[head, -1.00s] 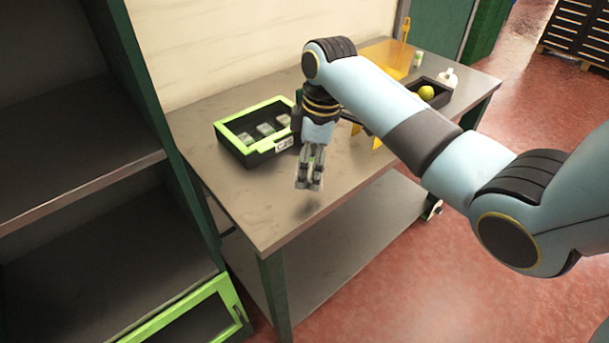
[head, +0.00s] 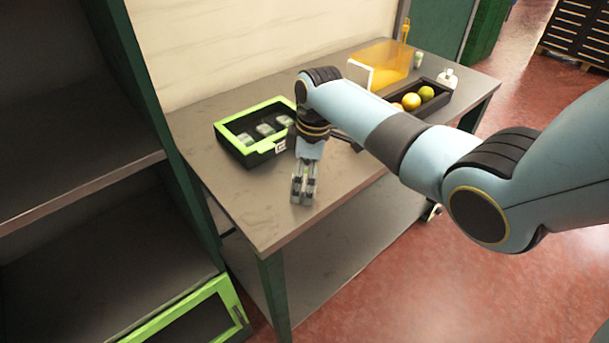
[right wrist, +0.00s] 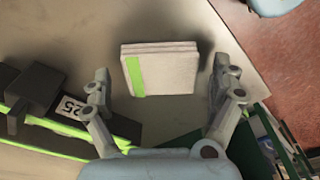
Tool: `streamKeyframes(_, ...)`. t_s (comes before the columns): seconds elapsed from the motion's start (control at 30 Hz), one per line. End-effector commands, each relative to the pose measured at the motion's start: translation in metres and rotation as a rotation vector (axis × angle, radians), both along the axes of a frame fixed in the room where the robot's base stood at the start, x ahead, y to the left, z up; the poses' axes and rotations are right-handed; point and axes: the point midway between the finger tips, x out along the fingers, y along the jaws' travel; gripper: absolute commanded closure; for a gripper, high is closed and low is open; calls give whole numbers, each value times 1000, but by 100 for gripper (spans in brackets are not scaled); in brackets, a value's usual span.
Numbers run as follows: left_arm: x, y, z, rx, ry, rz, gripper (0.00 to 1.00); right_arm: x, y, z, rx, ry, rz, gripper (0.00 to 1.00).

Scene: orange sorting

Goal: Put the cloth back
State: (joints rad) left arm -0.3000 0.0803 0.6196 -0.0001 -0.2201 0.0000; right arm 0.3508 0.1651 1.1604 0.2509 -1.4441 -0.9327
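The cloth (right wrist: 160,70) is a folded, layered white square with a green stripe along its left side. In the right wrist view it lies ahead of my right gripper (right wrist: 165,90), between the lines of its fingers, with a gap on both sides. The fingers are spread and hold nothing. In the head view my right gripper (head: 303,192) points down over the near part of the table (head: 240,205); I cannot clearly make out the cloth there. My left gripper is not in view.
A black case with a green rim (head: 225,145) holds several small packs behind the gripper. A black tray with round fruit (head: 427,93), an orange bin (head: 395,60) and a white bottle (head: 447,78) stand far right. A dark shelf unit (head: 75,195) stands left.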

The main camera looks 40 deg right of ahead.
Motion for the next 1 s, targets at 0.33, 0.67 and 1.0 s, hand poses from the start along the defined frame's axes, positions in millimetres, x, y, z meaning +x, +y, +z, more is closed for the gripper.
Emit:
streamKeyframes(0.33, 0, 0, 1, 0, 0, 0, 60, 0, -1, 9, 0, -3, 1, 6)
streamKeyframes(0.67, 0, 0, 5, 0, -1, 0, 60, -4, -8, 76, -1, -6, 0, 6)
streamKeyframes(1.0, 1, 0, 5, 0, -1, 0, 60, -9, -11, 118, 0, -1, 0, 6)
